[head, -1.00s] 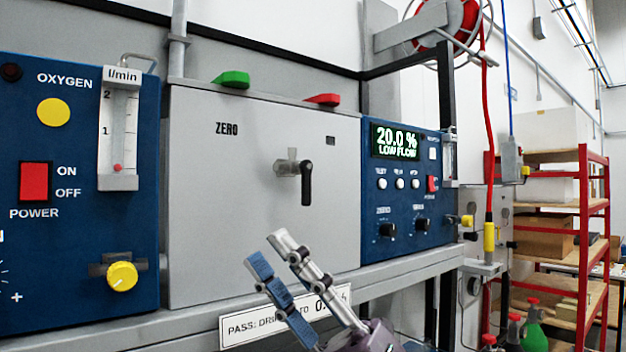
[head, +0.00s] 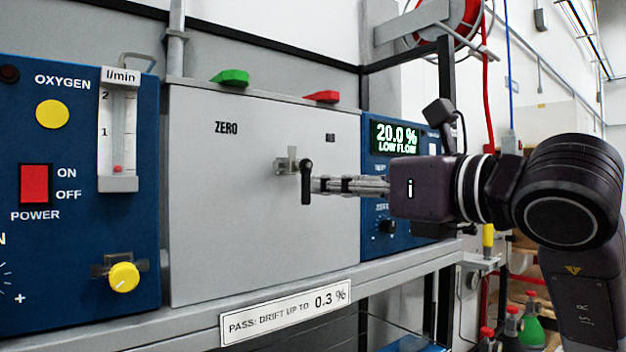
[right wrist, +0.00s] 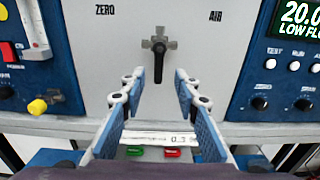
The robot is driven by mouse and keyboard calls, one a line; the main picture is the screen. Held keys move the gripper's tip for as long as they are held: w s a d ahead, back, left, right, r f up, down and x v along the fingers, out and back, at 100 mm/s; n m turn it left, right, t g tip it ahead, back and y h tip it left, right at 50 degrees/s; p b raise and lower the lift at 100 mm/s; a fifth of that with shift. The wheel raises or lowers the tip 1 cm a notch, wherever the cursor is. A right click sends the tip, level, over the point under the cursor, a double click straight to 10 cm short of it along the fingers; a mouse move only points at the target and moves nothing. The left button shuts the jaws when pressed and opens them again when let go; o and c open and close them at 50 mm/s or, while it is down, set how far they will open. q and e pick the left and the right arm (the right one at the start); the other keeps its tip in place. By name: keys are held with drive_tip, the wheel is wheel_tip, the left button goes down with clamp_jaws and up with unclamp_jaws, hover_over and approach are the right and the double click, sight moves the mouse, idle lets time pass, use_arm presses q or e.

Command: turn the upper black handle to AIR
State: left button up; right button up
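The black handle (head: 306,182) hangs straight down from a grey valve fitting on the front of the grey panel (head: 230,220). In the right wrist view the handle (right wrist: 158,68) points down, between the ZERO label (right wrist: 105,9) at left and the AIR label (right wrist: 215,16) at right. My right gripper (head: 319,184) comes in from the right, its fingertips close to the handle. In the right wrist view its blue-padded fingers (right wrist: 159,80) are spread either side of the handle; contact cannot be told. My left gripper is out of view.
The blue oxygen unit (head: 75,230) is at left. A blue display unit (head: 380,170) reading 20.0 % LOW FLOW is at right, partly behind my arm. A shelf edge runs below.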

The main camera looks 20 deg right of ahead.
sight(308, 184)
drive_tip(key=p+x, duration=0.2)
drive_tip(key=x, duration=0.4)
drive_tip(key=shift+w+a, duration=0.1)
drive_tip(key=shift+f, duration=0.1)
drive_tip(key=shift+c, duration=0.4)
clamp_jaws()
